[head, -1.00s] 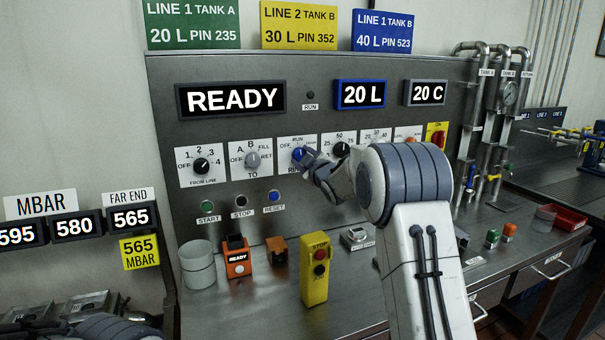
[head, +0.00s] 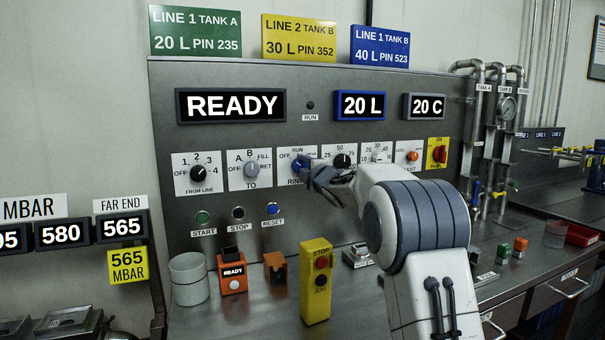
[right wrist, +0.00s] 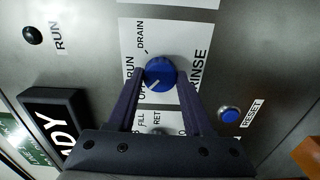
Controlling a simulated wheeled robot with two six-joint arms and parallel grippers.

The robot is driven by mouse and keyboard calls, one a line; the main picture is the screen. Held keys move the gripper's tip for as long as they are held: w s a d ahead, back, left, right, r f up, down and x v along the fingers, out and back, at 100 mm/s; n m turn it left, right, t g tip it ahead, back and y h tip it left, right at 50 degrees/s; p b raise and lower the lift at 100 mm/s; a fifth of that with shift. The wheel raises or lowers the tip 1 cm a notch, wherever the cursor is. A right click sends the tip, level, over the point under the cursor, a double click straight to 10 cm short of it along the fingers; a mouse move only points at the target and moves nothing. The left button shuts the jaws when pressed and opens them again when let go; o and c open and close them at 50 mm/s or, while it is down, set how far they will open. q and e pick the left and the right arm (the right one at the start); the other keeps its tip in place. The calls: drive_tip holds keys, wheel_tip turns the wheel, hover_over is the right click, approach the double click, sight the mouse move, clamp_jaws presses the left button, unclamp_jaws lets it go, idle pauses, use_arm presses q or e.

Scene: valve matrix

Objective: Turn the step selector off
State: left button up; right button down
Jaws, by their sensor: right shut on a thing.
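The blue selector knob (head: 299,165) sits on a white plate marked OFF, RUN, DRAIN and RINSE, third from the left in the panel's row. It also shows in the right wrist view (right wrist: 160,73), where its white mark points to the lower left, toward the OFF lettering, which a finger partly covers. My right gripper (head: 312,172) reaches it from the right. Its two fingers close on either side of the knob. In the head view the gripper hides the right part of the plate. My left gripper is out of view.
Other knobs flank it: a black FROM LINE knob (head: 200,174), a grey TO knob (head: 251,170) and another black knob (head: 342,161). The blue RESET button (head: 273,209) is below. A yellow stop box (head: 316,281) stands on the bench. The display (head: 231,105) reads READY.

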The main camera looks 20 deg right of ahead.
idle(0.3)
drive_tip(key=shift+c, duration=1.5)
unclamp_jaws()
drive_tip(key=shift+a, duration=0.1)
drive_tip(key=s+b, duration=0.2)
drive_tip(key=s, duration=0.8)
drive_tip(key=shift+s+d+b, duration=0.25)
drive_tip(key=shift+b, duration=0.05)
